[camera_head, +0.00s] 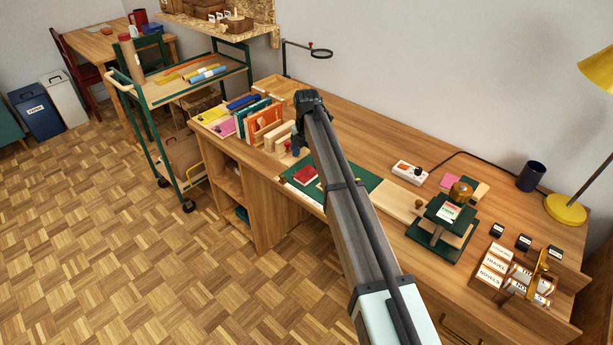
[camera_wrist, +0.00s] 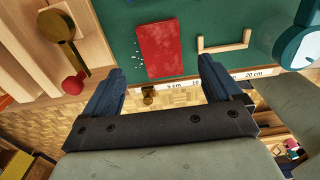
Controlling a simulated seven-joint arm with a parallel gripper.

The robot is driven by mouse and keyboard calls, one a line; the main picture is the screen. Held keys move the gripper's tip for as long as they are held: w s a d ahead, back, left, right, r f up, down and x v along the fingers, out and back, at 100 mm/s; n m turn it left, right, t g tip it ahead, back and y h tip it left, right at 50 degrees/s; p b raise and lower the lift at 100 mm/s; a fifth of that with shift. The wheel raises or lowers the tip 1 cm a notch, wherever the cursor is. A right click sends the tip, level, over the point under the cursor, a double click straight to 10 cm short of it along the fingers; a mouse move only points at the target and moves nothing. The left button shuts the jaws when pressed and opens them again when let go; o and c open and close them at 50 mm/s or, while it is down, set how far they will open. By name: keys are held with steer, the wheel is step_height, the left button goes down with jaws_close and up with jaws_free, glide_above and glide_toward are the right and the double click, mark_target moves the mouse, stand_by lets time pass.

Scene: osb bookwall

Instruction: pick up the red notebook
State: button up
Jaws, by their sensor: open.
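The red notebook (camera_head: 305,174) lies flat on the green cutting mat (camera_head: 362,184) on the desk. In the wrist view the red notebook (camera_wrist: 161,48) is near the top centre, beyond my fingertips and roughly centred between them. My gripper (camera_wrist: 160,75) is open, with one blue-grey finger on each side and nothing between them. In the head view my gripper (camera_head: 299,138) is above the desk, on the wall side of the notebook; the arm hides part of it. No contact with the notebook is visible.
Upright books (camera_head: 264,122) stand left of the mat. A press (camera_head: 446,222), labelled blocks (camera_head: 492,268) and a yellow lamp (camera_head: 566,208) occupy the right side. In the wrist view, a brass-headed tool (camera_wrist: 57,28) and a wooden bracket (camera_wrist: 224,45) flank the notebook.

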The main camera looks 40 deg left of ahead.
mark_target(307, 173)
steer(key=shift+s+d+f, duration=0.1)
steer(key=shift+f, duration=1.45)
steer(key=shift+s+f, duration=0.1)
steer(key=shift+f, duration=1.45)
steer(key=c, duration=1.1)
steer(key=shift+c, duration=0.2)
